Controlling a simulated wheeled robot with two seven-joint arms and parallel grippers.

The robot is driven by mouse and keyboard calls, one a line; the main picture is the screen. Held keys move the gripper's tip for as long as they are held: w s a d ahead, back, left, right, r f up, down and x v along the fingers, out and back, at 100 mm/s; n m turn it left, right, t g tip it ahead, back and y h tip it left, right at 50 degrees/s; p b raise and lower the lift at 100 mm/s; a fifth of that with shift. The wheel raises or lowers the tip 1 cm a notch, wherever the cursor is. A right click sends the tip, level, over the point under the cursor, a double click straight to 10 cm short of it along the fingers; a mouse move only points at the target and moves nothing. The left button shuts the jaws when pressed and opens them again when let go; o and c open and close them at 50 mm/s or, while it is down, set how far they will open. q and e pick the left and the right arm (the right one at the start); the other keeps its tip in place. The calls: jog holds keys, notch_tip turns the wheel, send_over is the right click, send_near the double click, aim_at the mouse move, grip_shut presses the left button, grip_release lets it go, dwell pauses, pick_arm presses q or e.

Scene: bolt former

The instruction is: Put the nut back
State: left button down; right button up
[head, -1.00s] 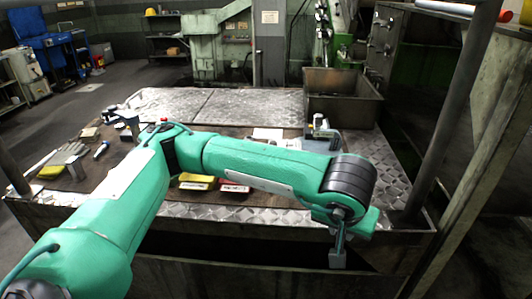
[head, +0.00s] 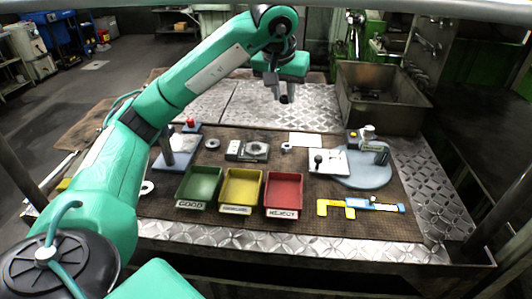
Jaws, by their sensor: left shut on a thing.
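My left gripper (head: 284,98) is raised over the back of the bench, pointing down, with its fingers together on a small thing, likely the nut. The held thing is too small and dark to make out clearly. A grey ring-shaped piece (head: 212,144) lies on the mat at the left, and a small nut-like piece (head: 287,147) lies right of the grey fixture block (head: 248,151). Another pale ring (head: 147,188) shows beside my left arm. My right gripper is not in view.
Green GOOD (head: 200,205), yellow (head: 240,207) and red REJECT (head: 283,210) trays line the front. A gauge stand (head: 365,175) and a yellow-blue caliper (head: 360,206) are at right. A blue-based stand (head: 172,152) is at left. A metal bin (head: 385,122) stands behind.

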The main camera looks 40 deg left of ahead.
pick_arm(q)
jog(key=shift+d+f, duration=0.1)
jog(key=shift+f, duration=0.1)
send_over(284, 166)
jog(key=s, duration=0.1)
jog(key=f, duration=1.4)
jog(key=shift+s+d+p, duration=0.15)
jog(key=shift+s+p, duration=0.05)
jog(key=shift+p, duration=0.2)
jog(key=shift+f, duration=2.5)
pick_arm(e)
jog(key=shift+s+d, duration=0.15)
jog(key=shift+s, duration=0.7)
